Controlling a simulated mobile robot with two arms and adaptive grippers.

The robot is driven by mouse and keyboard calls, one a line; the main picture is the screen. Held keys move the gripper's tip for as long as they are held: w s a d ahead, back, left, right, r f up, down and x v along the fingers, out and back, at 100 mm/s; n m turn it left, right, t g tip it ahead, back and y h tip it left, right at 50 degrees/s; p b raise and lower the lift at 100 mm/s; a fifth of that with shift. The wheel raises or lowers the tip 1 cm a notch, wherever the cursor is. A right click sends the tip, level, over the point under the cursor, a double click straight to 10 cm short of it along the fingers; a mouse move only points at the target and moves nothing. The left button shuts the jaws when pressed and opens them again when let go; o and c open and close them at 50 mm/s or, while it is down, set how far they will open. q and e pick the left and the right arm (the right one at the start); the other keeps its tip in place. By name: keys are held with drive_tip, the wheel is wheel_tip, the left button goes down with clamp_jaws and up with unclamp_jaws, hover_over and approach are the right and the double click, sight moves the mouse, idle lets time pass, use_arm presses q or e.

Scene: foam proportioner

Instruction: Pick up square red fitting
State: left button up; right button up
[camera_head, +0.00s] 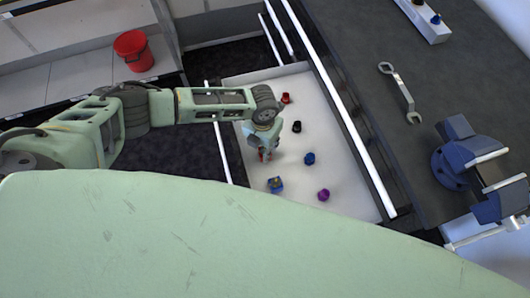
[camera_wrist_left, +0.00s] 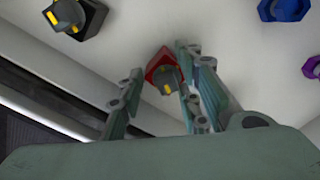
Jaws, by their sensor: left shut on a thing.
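A square red fitting (camera_wrist_left: 158,62) with a dark grey knob and a yellow mark sits between the fingers of my left gripper (camera_wrist_left: 158,98) in the left wrist view. My left gripper is shut on it. In the head view my left gripper (camera_head: 264,146) points down over the white tray (camera_head: 345,180), at its left side. Only a bit of the red fitting (camera_head: 263,156) shows there below the fingers. I cannot tell whether it touches the tray. My right gripper is not in view.
The tray also holds another red fitting (camera_head: 286,98), a black one (camera_head: 297,127), a blue one (camera_head: 309,159), a blue-and-yellow one (camera_head: 276,185) and a purple one (camera_head: 323,195). A dark bench (camera_head: 370,40) with a wrench (camera_head: 400,92) and blue vise (camera_head: 462,150) stands right.

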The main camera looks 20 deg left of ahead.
use_arm(q)
clamp_jaws()
drive_tip(key=shift+r, duration=0.15)
